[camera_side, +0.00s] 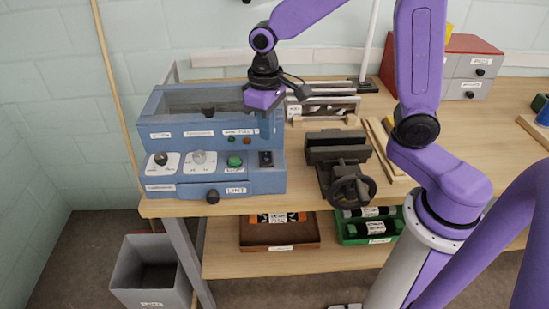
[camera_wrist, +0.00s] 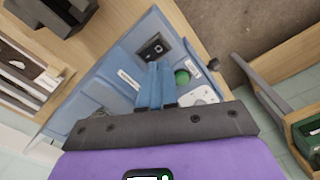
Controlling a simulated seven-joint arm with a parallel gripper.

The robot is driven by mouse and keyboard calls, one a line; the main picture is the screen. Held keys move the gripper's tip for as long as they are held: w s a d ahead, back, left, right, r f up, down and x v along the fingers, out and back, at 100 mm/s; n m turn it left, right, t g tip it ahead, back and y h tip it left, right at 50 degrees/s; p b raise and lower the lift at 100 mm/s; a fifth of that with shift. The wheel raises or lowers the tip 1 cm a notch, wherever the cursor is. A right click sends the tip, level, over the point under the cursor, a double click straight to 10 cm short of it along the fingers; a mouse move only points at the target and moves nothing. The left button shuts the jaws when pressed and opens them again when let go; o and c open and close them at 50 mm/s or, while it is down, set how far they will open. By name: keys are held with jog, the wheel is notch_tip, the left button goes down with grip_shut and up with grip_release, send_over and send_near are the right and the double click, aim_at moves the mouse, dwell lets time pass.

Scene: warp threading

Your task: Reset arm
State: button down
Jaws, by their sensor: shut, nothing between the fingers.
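My gripper (camera_side: 267,132) is at the right end of a blue machine (camera_side: 172,135) on the wooden bench. In the wrist view its two blue fingers (camera_wrist: 160,68) are together with nothing held. They appear in front of the machine's panel, between a black switch (camera_wrist: 153,47) and a green button (camera_wrist: 182,77). In the side view the switch (camera_side: 266,158) and green button (camera_side: 235,161) sit below the hand. I cannot tell whether the fingertips touch the machine. The panel also has a dark knob (camera_side: 160,158) and a pale knob (camera_side: 199,157).
A dark vise (camera_side: 337,155) stands right of the machine. Behind it is a rack (camera_side: 325,107). A red-topped drawer cabinet (camera_side: 474,65) is at back right. A brown tray (camera_side: 262,236) and a green tray (camera_side: 350,240) are on the lower shelf. A grey bin (camera_side: 150,295) stands on the floor.

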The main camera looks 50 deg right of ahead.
jog(key=s+d+n, duration=0.1)
jog(key=s+n, duration=0.2)
jog(key=s, duration=0.4)
jog(key=s+d+r+n, duration=0.1)
jog(key=s+d+n, duration=0.1)
jog(key=s, duration=0.6)
jog(key=s+d+n, duration=0.1)
jog(key=s+n, duration=0.3)
jog(key=s, duration=0.3)
jog(key=shift+s+d+r, duration=0.25)
jog(key=shift+s+d, duration=0.05)
jog(key=shift+s, duration=0.05)
notch_tip(320, 180, up, 6)
jog(key=f+n+g+y, duration=0.1)
jog(key=n, duration=1.3)
send_over(266, 159)
jog(key=d, duration=0.1)
jog(key=shift+w+d+r+n, duration=0.15)
jog(key=shift+w+n, duration=0.05)
jog(key=shift+w, duration=0.25)
jog(key=shift+w+d+r+n, duration=0.15)
jog(key=shift+w+n, duration=0.05)
jog(key=shift+w, duration=0.25)
jog(key=shift+f, duration=0.1)
jog(key=f, duration=0.4)
jog(key=s+a+f, duration=0.1)
jog(key=f, duration=0.8)
jog(key=shift+s+a+f, duration=0.2)
jog(key=shift+s+f, duration=0.05)
jog(key=shift+f, duration=0.1)
